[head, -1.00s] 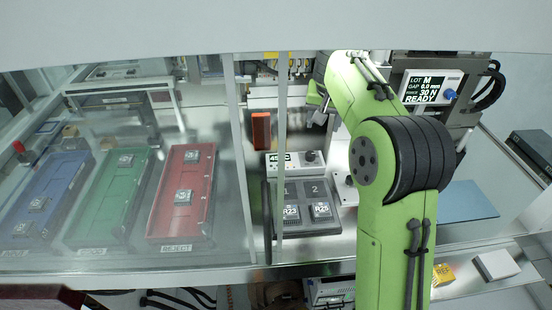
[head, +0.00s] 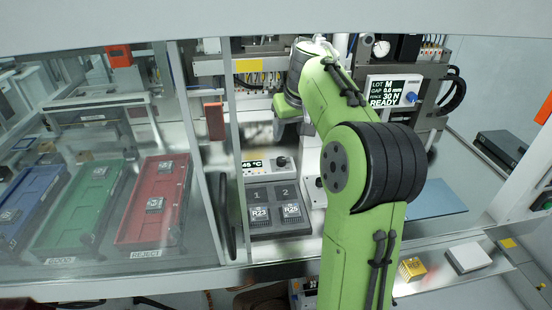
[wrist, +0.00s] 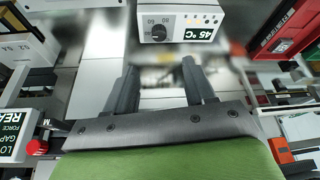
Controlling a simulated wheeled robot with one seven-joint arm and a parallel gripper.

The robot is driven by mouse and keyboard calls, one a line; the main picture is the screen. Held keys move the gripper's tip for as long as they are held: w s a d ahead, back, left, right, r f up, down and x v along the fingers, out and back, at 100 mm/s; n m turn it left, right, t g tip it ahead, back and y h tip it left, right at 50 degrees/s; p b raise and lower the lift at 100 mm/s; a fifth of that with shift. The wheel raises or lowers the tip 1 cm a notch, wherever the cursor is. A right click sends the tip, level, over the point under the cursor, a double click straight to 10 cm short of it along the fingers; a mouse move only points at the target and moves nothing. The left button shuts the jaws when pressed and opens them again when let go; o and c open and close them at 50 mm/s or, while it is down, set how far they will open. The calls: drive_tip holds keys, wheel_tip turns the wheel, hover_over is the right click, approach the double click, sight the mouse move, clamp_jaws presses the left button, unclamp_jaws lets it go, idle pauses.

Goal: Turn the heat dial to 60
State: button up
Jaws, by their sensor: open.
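The heat dial (wrist: 159,33) is a dark round knob on a white control box (wrist: 181,6). Numbers are printed around it, with 60 and 80 legible. The display (wrist: 197,35) beside it reads 45 °C. In the head view the dial (head: 281,162) sits right of the display (head: 253,164), behind the tray with slots 1 and 2. My gripper (wrist: 160,78) is open with nothing between its two dark fingers. The dial shows beyond the fingertips, roughly in line with the gap between them, and they do not appear to touch it. In the head view my arm hides part of the gripper.
A tray (head: 262,190) holds chips marked R23 and R25 in front of the control box. An orange-red block (head: 214,121) on a post stands to its left. Glass panels and red, green and blue bins (head: 30,190) lie further left. A press with a READY screen (head: 394,91) stands right.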

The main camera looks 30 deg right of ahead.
sight(281, 159)
drive_tip(key=x, duration=1.3)
drive_tip(key=shift+f+b, duration=0.1)
drive_tip(key=shift+b, duration=0.2)
clamp_jaws()
drive_tip(key=shift+m, duration=0.3)
drive_tip(key=m, duration=0.1)
drive_tip(key=m+h, duration=0.1)
drive_tip(key=m, duration=0.1)
drive_tip(key=shift+w+a+m+g+h, duration=0.1)
drive_tip(key=shift+a+m+g+h, duration=0.05)
drive_tip(key=shift+m+g+h, duration=0.15)
drive_tip(key=m+g+h+p, duration=0.1)
drive_tip(key=m+p, duration=0.1)
drive_tip(key=m, duration=0.2)
drive_tip(key=shift+w+m, duration=0.1)
drive_tip(key=shift+m, duration=0.3)
drive_tip(key=shift+g, duration=0.3)
unclamp_jaws()
